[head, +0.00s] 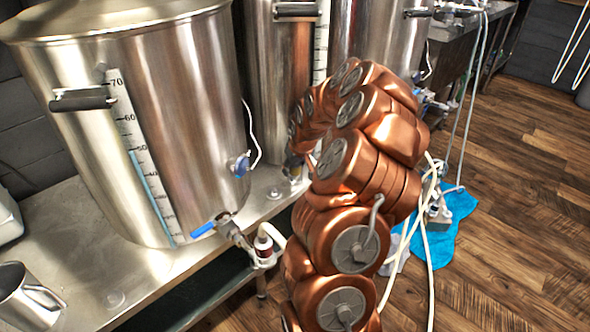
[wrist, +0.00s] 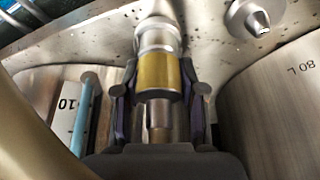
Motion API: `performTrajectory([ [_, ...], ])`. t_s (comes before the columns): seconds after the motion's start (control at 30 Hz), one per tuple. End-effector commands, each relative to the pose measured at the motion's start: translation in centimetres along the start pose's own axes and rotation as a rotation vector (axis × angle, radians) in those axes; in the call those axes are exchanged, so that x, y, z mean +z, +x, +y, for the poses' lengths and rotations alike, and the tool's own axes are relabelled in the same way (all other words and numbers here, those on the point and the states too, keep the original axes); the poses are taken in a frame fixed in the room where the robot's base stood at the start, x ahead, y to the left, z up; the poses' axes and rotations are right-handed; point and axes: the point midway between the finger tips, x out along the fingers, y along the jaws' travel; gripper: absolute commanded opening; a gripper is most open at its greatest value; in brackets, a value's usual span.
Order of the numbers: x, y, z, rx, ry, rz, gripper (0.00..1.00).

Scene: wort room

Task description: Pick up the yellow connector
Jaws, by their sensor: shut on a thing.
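The yellow connector (wrist: 158,76) is a brass-yellow band in the middle of the wrist view. A silver ribbed fitting (wrist: 157,37) adjoins it above, and a narrower brownish metal stem (wrist: 159,118) extends below it towards my gripper. My gripper (wrist: 160,92) is shut on the connector, with one dark finger on each side. I cannot tell whether the connector is fixed to anything beyond the fitting. In the head view my copper-coloured arm reaches in among the kettles and hides the connector.
A large steel kettle (head: 180,110) with a blue-handled valve stands on the steel bench (head: 90,250), with more kettles behind. A metal jug (head: 28,298) is at the lower left. Pale hoses (head: 428,240) hang beside my arm. The wooden floor (head: 510,220) at right is open.

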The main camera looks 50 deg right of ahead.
Motion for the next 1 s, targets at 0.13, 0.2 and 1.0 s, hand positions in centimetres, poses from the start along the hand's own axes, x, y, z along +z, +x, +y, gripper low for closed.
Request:
performTrajectory([
  [0.13, 0.0, 0.0, 0.0, 0.000, 0.000, 0.000, 0.00],
  [0.2, 0.0, 0.0, 0.0, 0.000, 0.000, 0.000, 0.00],
  [1.0, 1.9, -5.1, 1.4, 0.002, 0.003, 0.000, 0.00],
])
